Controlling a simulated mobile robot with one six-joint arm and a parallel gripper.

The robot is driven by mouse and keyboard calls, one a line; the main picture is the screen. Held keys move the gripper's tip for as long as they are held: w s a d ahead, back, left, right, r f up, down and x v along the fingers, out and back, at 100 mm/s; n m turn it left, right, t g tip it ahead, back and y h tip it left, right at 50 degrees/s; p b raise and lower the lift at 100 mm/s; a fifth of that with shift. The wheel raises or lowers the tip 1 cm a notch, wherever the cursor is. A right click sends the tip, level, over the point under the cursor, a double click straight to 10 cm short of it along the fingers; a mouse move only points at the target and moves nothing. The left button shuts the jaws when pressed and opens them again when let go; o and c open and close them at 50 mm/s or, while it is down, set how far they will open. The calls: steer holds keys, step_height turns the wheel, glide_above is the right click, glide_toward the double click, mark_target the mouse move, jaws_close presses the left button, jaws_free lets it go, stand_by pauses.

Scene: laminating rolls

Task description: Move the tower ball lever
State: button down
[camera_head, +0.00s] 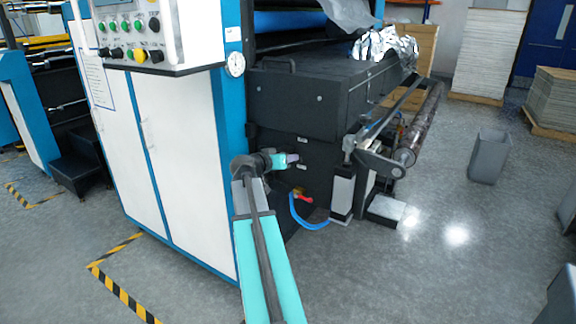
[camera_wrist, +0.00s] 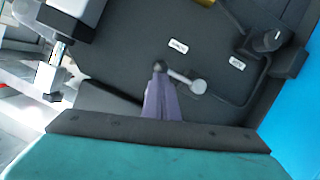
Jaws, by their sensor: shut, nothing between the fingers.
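The ball lever shows in the wrist view as a short grey rod (camera_wrist: 180,77) with a dark ball (camera_wrist: 160,66) at its left end and a pale round hub (camera_wrist: 199,87) at its right end, on a dark machine panel. My gripper (camera_wrist: 160,78) has its purple fingers shut and empty. Their tips are at the dark ball and overlap it in the picture; I cannot tell whether they touch. In the head view my gripper (camera_head: 292,158) is in front of the machine's dark side panel (camera_head: 325,158), and the lever cannot be made out there.
A black box with a knob (camera_wrist: 268,42) is at upper right in the wrist view. A red-handled valve (camera_head: 303,198) with a blue hose (camera_head: 305,221) sits below my gripper. A roller (camera_head: 420,125) sticks out to the right. Floor by the grey bin (camera_head: 490,157) is clear.

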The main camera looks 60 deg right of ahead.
steer(key=f+m+b, duration=0.1)
steer(key=b, duration=0.2)
steer(key=f+m+t+b, duration=0.1)
steer(key=b, duration=0.3)
steer(key=f+m+t+b, duration=0.1)
steer(key=m+b, duration=0.1)
steer(key=b, duration=0.2)
steer(key=shift+s+f, duration=0.25)
steer(key=shift+b, duration=0.35)
steer(key=shift+r, duration=0.1)
steer(key=d+r+p+v, duration=0.1)
steer(key=r+v, duration=0.2)
steer(key=v, duration=0.9)
steer(key=shift+s+a, duration=0.3)
steer(key=shift+a, duration=0.1)
